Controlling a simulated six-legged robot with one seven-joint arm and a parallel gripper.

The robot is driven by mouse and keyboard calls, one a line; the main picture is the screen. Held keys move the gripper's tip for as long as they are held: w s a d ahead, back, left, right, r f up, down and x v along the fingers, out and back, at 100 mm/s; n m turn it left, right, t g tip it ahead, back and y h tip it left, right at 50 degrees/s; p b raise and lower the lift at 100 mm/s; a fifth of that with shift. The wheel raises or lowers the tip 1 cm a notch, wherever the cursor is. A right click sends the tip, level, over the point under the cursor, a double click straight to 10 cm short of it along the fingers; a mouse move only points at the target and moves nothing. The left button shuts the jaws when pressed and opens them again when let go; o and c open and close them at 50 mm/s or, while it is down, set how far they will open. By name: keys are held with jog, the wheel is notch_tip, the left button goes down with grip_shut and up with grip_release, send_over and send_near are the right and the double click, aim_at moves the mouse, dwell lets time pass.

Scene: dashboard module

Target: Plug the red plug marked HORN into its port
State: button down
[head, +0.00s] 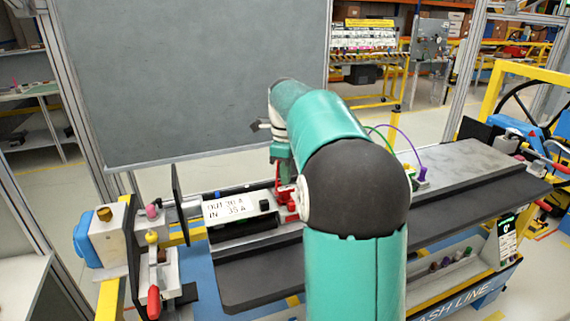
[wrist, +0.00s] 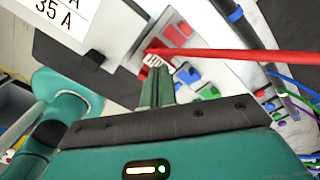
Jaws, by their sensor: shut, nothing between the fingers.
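My gripper (wrist: 157,76) is shut with nothing between its fingers. In the wrist view its green fingertips are right at a red plug (wrist: 148,57) with a white label, only partly readable and partly hidden by the fingers. I cannot tell if they touch it. A red cable (wrist: 220,55) runs from the plug to the right. The plug is by a light grey panel (wrist: 130,58) with red, blue and green blocks (wrist: 178,33); whether it is seated in a port cannot be told. In the head view, red parts (head: 289,205) show below my gripper (head: 281,175), beside my arm.
A white sign (head: 228,208) reading OUT 30 A, IN 35 A stands left of the red parts. A dark round plate (head: 180,204) and a red-handled clamp (head: 153,300) are at the left. Green and purple cables (head: 402,140) arch behind my arm. A large grey board (head: 200,80) stands behind.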

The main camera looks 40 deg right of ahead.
aim_at(285, 187)
jog(key=shift+f, duration=0.5)
jog(key=shift+f, duration=0.3)
notch_tip(285, 187, up, 17)
jog(key=shift+f, duration=0.15)
dwell(0.9)
jog(key=shift+a, duration=0.15)
